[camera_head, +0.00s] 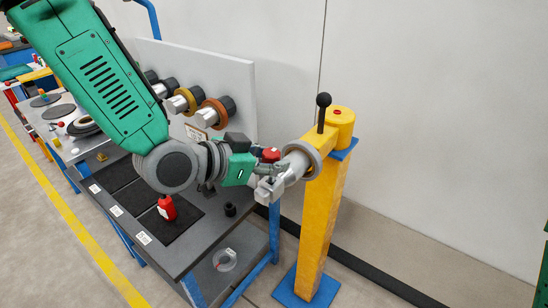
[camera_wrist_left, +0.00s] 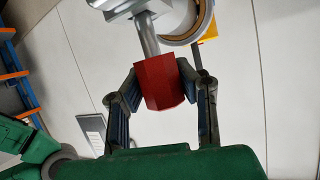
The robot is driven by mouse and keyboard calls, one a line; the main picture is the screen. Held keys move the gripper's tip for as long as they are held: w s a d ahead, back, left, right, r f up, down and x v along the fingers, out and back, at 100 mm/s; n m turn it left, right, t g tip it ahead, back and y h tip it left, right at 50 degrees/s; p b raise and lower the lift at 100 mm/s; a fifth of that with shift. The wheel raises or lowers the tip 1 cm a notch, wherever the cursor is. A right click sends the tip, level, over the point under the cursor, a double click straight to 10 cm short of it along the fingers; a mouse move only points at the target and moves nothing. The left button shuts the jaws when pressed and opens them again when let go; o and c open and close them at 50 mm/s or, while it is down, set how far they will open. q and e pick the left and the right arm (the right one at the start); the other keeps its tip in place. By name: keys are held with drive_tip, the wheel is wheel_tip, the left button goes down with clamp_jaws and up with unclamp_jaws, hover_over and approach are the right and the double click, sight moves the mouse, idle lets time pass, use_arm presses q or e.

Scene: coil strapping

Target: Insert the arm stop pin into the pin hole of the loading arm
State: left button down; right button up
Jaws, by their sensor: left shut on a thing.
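My left gripper (camera_head: 268,166) is shut on the red grip of the arm stop pin (camera_head: 270,154), close to the free end of the loading arm (camera_head: 292,172). In the left wrist view the red grip (camera_wrist_left: 162,82) sits between the two fingers. The pin's silver shaft (camera_wrist_left: 149,36) points away from my gripper, up to the grey end of the loading arm (camera_wrist_left: 140,5). The pin hole is hidden, and I cannot tell whether the shaft tip is in it. My right gripper is not in view.
The loading arm is mounted on a yellow post (camera_head: 318,220) with a black-knobbed lever (camera_head: 322,112). A grey ring (camera_head: 305,157) surrounds the arm. A cart (camera_head: 185,250) left of it holds a red tool (camera_head: 166,208) and a small black cylinder (camera_head: 230,209). Floor at right is largely clear.

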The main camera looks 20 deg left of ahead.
use_arm(q)
drive_tip(key=shift+f+b, duration=1.15)
drive_tip(key=shift+f, duration=0.45)
drive_tip(key=c, duration=1.2)
unclamp_jaws()
